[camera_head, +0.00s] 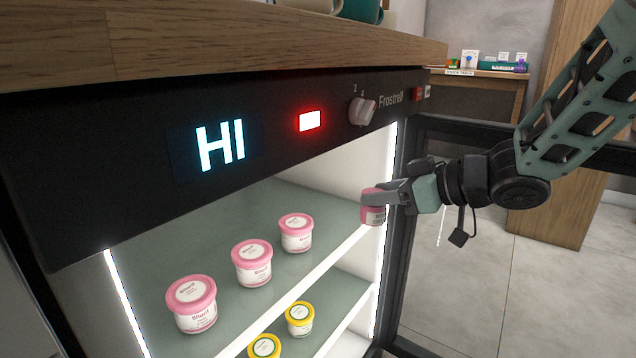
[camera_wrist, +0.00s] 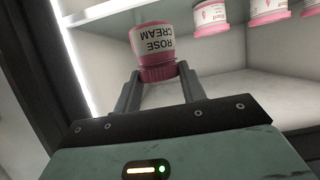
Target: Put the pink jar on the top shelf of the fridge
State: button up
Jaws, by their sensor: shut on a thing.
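The pink jar (camera_head: 372,207) is held in my gripper (camera_head: 378,198) at the right side of the open fridge, near the front edge of the top shelf (camera_head: 335,262). In the wrist view the jar (camera_wrist: 153,45), labelled ROSE CREAM, sits between my two fingers (camera_wrist: 158,85), its pink lid in their grip. The gripper is shut on it. Part of the jar is hidden behind a finger in the head view. I cannot tell whether it touches the shelf.
Several pink-lidded jars (camera_head: 254,264) stand in a row on the top shelf, left of my gripper. Yellow-lidded jars (camera_head: 299,318) stand on the shelf below. The fridge's control panel (camera_head: 270,140) overhangs the opening. The open door (camera_head: 470,240) is at the right. The shelf's right part looks clear.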

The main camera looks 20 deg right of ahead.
jog(key=r+p, duration=0.1)
jog(key=p, duration=0.1)
jog(key=shift+w+a+p, duration=0.25)
jog(key=shift+w+p, duration=0.1)
jog(key=shift+w, duration=0.05)
jog(key=w+p, duration=0.1)
jog(key=p, duration=0.3)
jog(key=shift+a+f, duration=0.15)
jog(key=shift+a, duration=0.25)
jog(key=w+a, duration=0.1)
jog(key=w, duration=0.1)
jog(key=w+a, duration=0.2)
jog(key=w+a+f+p, duration=0.1)
jog(key=w, duration=0.1)
jog(key=shift+w+a, duration=0.15)
jog(key=shift+a, duration=0.15)
jog(key=shift+w+a+r, duration=0.1)
jog(key=shift+w+a, duration=0.4)
jog(key=shift+w, duration=0.2)
jog(key=f+b, duration=0.3)
jog(key=shift+w+a+f, duration=0.15)
jog(key=shift+w+f, duration=0.1)
